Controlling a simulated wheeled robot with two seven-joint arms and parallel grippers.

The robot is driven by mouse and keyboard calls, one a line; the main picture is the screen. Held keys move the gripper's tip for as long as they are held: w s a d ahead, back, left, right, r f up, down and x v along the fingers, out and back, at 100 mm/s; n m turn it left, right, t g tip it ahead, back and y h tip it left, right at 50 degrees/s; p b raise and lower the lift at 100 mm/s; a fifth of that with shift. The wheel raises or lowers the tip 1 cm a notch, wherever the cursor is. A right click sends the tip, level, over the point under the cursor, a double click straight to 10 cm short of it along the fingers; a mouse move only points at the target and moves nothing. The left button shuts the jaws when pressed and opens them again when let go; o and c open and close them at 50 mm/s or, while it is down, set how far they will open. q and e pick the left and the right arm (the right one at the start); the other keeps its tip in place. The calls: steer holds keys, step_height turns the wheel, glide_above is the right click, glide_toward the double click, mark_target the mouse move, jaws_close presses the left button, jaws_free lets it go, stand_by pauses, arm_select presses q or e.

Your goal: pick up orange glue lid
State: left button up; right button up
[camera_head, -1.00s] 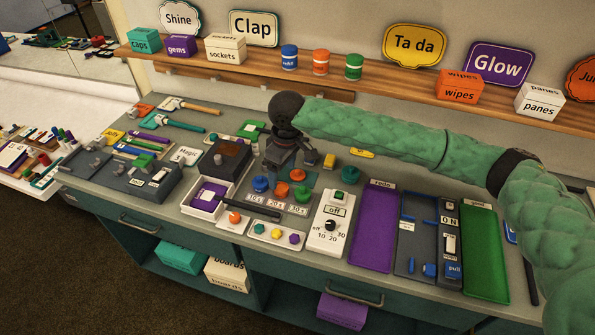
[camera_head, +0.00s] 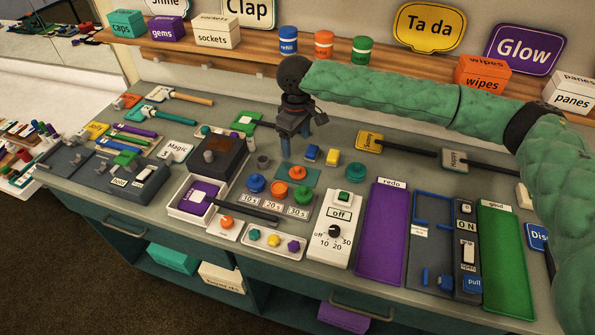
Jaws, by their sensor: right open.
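An orange round lid-like piece (camera_head: 297,173) sits on a teal patch at the back of the panel marked 10 s, 20 s and 30 s. A similar blue piece (camera_head: 255,184) is to its left and a green one (camera_head: 302,196) is just in front. I cannot read any glue label on them. My right gripper (camera_head: 295,143) is open and empty, fingers pointing down, above the bench just behind the orange piece and apart from it. My left gripper is out of view.
A dark brown box (camera_head: 218,157) stands left of the gripper. A white dial box (camera_head: 334,236) and purple tray (camera_head: 382,236) are nearer the front. A shelf with jars runs behind.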

mark_target(298, 168)
steer(key=f+b, duration=0.1)
steer(key=f, duration=0.1)
steer(key=w+f+b, duration=0.1)
steer(key=f+b, duration=0.1)
steer(key=shift+f+b, duration=0.25)
steer(key=shift+b, duration=0.05)
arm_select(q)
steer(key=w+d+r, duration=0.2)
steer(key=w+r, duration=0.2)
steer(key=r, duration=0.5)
arm_select(e)
steer(key=shift+w+f+p, duration=0.1)
steer(key=shift+f+p, duration=0.4)
steer(key=shift+f, duration=0.85)
steer(key=f, duration=0.1)
steer(key=f+p, duration=0.2)
steer(key=shift+w+d+f, duration=0.2)
steer(key=shift+d+f, duration=0.05)
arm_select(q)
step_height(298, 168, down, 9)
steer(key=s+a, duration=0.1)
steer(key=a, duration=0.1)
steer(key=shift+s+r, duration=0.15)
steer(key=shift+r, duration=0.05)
arm_select(e)
steer(key=shift+f, duration=0.85)
steer(key=c, duration=1)
